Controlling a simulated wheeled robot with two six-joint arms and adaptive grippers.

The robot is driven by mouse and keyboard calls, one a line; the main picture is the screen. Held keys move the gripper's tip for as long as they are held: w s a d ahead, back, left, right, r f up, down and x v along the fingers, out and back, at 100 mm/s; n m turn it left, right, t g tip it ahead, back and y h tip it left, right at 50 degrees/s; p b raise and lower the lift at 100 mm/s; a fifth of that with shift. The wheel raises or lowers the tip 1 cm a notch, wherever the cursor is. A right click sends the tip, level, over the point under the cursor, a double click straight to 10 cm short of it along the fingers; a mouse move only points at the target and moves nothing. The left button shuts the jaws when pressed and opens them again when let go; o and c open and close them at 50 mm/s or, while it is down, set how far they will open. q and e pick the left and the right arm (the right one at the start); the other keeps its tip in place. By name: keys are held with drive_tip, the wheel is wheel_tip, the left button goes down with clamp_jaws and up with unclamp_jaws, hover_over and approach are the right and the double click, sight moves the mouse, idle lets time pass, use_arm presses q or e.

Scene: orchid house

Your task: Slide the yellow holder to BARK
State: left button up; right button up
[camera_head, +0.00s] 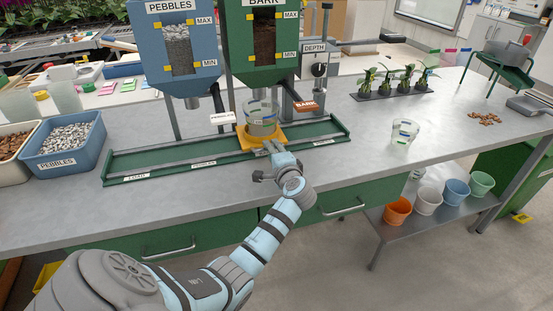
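The yellow holder (245,140) sits on the green rail (165,160), below the green BARK hopper (262,75). A clear pot (262,122) stands on the holder, under the hopper's outlet. My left gripper (270,147) is at the holder's front edge and seems to touch it. Its fingers are too small and overlapped to tell whether they are open or shut. The rail's labels include LOAD at the left end and PEBBLES further right. The arm and holder hide part of the rail's front edge. My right gripper is out of view.
The blue PEBBLES hopper (158,50) stands left of the BARK one. A blue pebble bin (68,145) is at the left. A brown BARK lever (305,106) and a white lever (222,118) flank the pot. Another clear cup (404,132) stands on the bench to the right.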

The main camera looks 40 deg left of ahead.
use_arm(q)
drive_tip(key=v, duration=0.9)
